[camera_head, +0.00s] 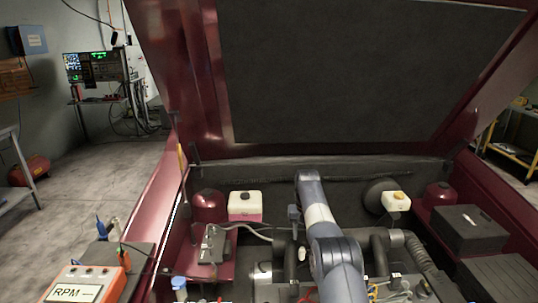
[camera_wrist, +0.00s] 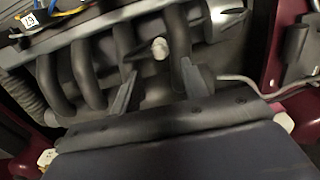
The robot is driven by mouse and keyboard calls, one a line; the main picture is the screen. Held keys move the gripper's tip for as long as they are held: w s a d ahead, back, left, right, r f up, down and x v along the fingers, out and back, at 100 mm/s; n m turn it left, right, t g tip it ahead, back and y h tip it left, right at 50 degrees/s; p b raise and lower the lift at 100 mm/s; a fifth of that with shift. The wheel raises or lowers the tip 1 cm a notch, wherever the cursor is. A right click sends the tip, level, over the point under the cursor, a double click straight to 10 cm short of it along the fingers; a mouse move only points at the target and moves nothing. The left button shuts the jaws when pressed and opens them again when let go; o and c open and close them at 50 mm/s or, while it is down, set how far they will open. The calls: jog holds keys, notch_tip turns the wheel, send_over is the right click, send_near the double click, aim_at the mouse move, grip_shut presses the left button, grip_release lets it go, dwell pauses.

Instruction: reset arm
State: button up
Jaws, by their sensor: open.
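My gripper shows in the wrist view (camera_wrist: 160,88), with its two dark fingers spread apart and nothing between them. A small pale round knob or cap (camera_wrist: 159,48) lies beyond the fingertips, among dark curved pipes (camera_wrist: 90,70). In the head view my arm (camera_head: 320,220) reaches forward from the bottom edge over the engine bay of a dark red car. A small part of my gripper (camera_head: 294,214) shows left of the arm's far end. A pale knob (camera_head: 302,253) also shows just below it.
The raised hood (camera_head: 370,70) hangs over the bay. A white reservoir with pink fluid (camera_head: 245,206) stands left of my arm, and a white one with a yellow cap (camera_head: 396,201) right. A black box (camera_head: 468,229) is at right. An orange RPM meter (camera_head: 85,284) sits at lower left.

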aim_at(302, 248)
jog(key=shift+f, duration=2.15)
